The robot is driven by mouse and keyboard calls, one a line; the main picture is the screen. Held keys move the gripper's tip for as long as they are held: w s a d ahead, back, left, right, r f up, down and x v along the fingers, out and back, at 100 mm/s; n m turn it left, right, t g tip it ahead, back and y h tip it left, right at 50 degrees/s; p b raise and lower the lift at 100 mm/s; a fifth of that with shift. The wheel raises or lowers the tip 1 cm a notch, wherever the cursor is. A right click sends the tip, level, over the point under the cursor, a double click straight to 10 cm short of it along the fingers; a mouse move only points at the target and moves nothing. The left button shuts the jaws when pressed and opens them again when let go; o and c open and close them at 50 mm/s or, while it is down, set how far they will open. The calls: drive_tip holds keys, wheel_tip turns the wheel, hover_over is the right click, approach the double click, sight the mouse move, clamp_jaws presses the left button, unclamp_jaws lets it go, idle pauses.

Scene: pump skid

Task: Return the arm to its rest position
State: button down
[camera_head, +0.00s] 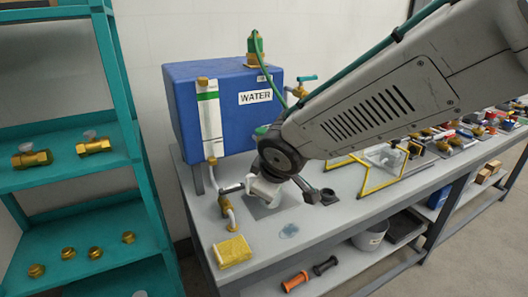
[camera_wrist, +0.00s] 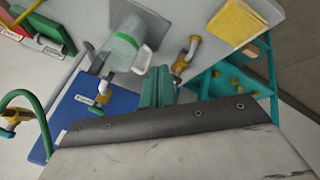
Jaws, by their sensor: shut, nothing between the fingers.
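My gripper (camera_wrist: 157,86) shows at the lower middle of the wrist view as two green fingers. They are close together with nothing between them. In the head view my forearm reaches in from the upper right and hides most of the gripper. A clear jug with a greenish tint and a white handle (camera_wrist: 127,45) stands on the bench beyond the fingers in the wrist view. They look apart, though the distance is hard to judge.
The blue water tank (camera_head: 189,125) stands on the grey bench behind my wrist. A yellow sponge (camera_head: 231,251) lies at the bench's left front. The teal shelf (camera_head: 75,176) holds brass fittings at left. A yellow frame (camera_head: 371,184) and several parts lie rightward. The bench front has clear room.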

drive_tip(key=s+d+r+m+g+h, duration=0.1)
drive_tip(key=s+d+m, duration=0.5)
drive_tip(key=s+d, duration=0.6)
drive_tip(key=s+d+r+m+g+h, duration=0.1)
drive_tip(key=s+d+r+m+g, duration=0.2)
drive_tip(key=s+d, duration=0.9)
drive_tip(key=d+r+m, duration=0.2)
drive_tip(key=d+m, duration=0.1)
drive_tip(key=m, duration=0.1)
drive_tip(key=shift+r+g, duration=0.15)
drive_tip(key=shift+g, duration=0.25)
